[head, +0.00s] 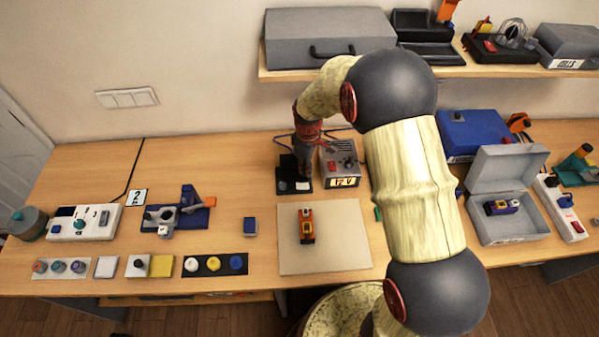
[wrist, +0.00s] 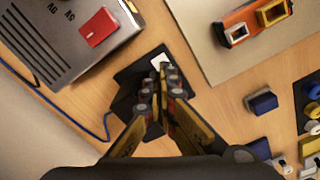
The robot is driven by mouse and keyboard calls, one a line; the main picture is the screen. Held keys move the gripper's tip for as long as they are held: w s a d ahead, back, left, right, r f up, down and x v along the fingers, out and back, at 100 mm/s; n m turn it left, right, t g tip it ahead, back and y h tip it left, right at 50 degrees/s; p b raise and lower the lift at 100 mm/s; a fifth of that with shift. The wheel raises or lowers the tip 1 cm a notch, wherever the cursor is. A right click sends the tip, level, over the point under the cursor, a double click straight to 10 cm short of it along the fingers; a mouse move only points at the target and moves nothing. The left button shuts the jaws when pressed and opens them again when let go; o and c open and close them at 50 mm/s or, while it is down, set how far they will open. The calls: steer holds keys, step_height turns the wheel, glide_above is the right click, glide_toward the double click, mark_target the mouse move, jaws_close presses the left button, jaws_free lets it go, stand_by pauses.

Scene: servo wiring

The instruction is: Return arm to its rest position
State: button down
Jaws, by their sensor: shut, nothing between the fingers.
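My arm arches from the bottom of the head view up over the bench. My gripper (head: 303,172) points down above a small black stand or pad (head: 283,164) beside the grey 12 V power box (head: 352,160). In the wrist view my gripper (wrist: 168,80) has its fingers together and empty, over the dark pad (wrist: 130,77) with a white patch near the fingertips. I cannot tell whether the fingertips touch it. An orange servo-like part (head: 306,228) lies on the beige mat (head: 345,245), apart from my gripper.
An open grey case (head: 510,228) holding another part stands right of my arm, near a blue box (head: 470,132). A shelf (head: 500,68) with a grey toolbox (head: 325,38) is behind. Left are a white device (head: 85,222) and small trays.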

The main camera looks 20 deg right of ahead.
stand_by(0.3)
steer(key=shift+s+m, duration=0.1)
steer(key=shift+m, duration=0.4)
steer(key=s+r+m+t+b, duration=0.2)
steer(key=s+r+m+b, duration=0.2)
steer(key=s+r, duration=0.7)
steer(key=s+r+m+t+b, duration=0.3)
steer(key=s+r, duration=0.7)
steer(key=s, duration=0.6)
steer(key=shift+s+r+m+t+b, duration=0.15)
steer(key=shift+r+m+t+b, duration=0.2)
steer(key=shift+m+b, duration=0.45)
